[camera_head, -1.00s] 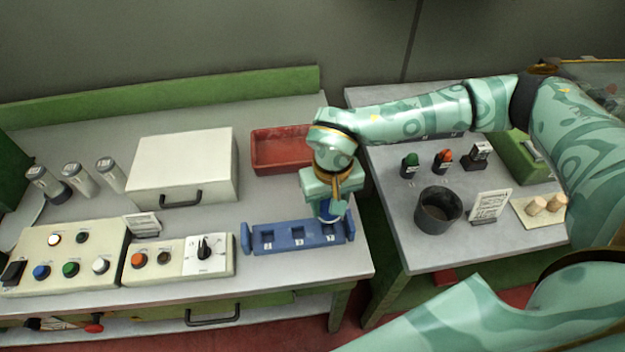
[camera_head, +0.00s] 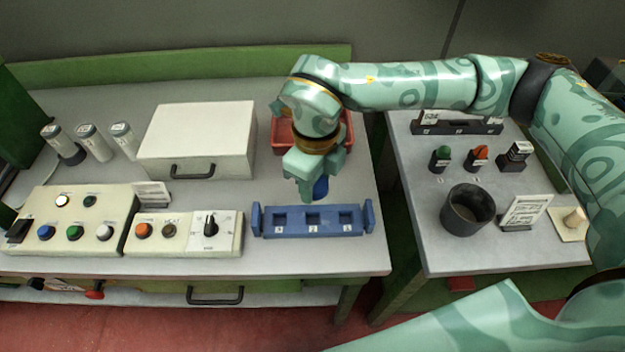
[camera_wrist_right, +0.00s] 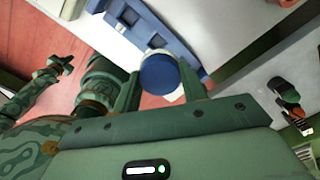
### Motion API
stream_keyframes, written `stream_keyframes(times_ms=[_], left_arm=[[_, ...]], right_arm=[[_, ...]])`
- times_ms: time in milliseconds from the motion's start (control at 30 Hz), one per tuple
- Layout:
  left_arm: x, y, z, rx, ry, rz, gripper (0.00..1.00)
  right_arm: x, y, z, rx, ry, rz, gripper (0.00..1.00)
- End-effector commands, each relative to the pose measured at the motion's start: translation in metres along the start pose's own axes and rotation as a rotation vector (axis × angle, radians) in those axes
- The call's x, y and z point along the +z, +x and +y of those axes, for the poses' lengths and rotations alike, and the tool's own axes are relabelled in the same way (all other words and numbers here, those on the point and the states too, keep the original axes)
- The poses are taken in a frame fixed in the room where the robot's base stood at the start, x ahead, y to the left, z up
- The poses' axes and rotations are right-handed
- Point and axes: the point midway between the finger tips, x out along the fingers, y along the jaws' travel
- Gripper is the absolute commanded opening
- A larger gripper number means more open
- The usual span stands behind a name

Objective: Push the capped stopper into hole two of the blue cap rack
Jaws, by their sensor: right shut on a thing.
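The blue cap rack (camera_head: 330,234) lies near the front right of the left table, with three square holes in a row and small labels in front. The middle label seems to read 2. All three holes look empty. My right gripper (camera_head: 314,194) is shut on the blue-capped stopper (camera_head: 321,187), behind the rack between its middle and right holes. In the wrist view the round blue cap (camera_wrist_right: 160,75) sits between the fingers, with a pale edge beside it and the rack (camera_wrist_right: 150,30) beyond. The stopper's lower end is hidden. My left gripper is not in view.
A red tray (camera_head: 283,134) stands behind my gripper and a white lidded box (camera_head: 197,140) to its left. A control panel with a dial (camera_head: 211,226) is left of the rack. The right table holds a dark cup (camera_head: 467,210). A gap separates the tables.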

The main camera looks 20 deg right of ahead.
Motion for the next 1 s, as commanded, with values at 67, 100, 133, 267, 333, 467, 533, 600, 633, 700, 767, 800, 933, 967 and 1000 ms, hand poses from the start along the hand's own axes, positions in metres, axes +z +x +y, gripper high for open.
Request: stream_keyframes(times_ms=[67,100,133,267,333,467,533,600,633,700,767,800,933,967,1000], left_arm=[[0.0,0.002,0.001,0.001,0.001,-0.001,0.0],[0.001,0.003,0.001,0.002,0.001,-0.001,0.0],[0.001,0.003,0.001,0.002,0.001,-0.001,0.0],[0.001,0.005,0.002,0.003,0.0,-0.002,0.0],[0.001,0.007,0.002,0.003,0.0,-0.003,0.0],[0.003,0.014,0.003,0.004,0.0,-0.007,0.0],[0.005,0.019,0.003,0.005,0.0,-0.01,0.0],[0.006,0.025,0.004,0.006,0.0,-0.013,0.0],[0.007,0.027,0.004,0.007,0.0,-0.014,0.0],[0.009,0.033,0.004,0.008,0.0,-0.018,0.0],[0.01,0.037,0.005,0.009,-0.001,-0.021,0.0],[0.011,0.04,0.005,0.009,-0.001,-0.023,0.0],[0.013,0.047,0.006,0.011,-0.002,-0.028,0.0],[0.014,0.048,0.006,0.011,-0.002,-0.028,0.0],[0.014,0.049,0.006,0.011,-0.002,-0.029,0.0]], right_arm=[[0.002,-0.001,0.002,0.001,0.079,-0.001,0.18],[0.002,-0.001,0.003,0.001,0.108,-0.001,0.18],[0.002,-0.001,0.003,0.001,0.125,-0.001,0.18],[0.003,0.001,0.004,0.001,0.15,0.0,0.18],[0.003,0.004,0.004,0.002,0.15,0.001,0.18],[0.002,0.014,0.004,0.002,0.148,0.001,0.18],[0.003,0.021,0.004,0.002,0.148,0.002,0.18],[0.002,0.029,0.004,0.002,0.148,0.002,0.18],[0.002,0.032,0.004,0.002,0.147,0.002,0.18],[0.002,0.04,0.004,0.003,0.147,0.003,0.18],[0.002,0.046,0.004,0.003,0.147,0.003,0.18],[0.002,0.051,0.004,0.003,0.147,0.003,0.18],[0.003,0.06,0.004,0.002,0.147,0.002,0.18],[0.003,0.061,0.004,0.002,0.147,0.002,0.18],[0.003,0.062,0.004,0.002,0.147,0.001,0.18]])
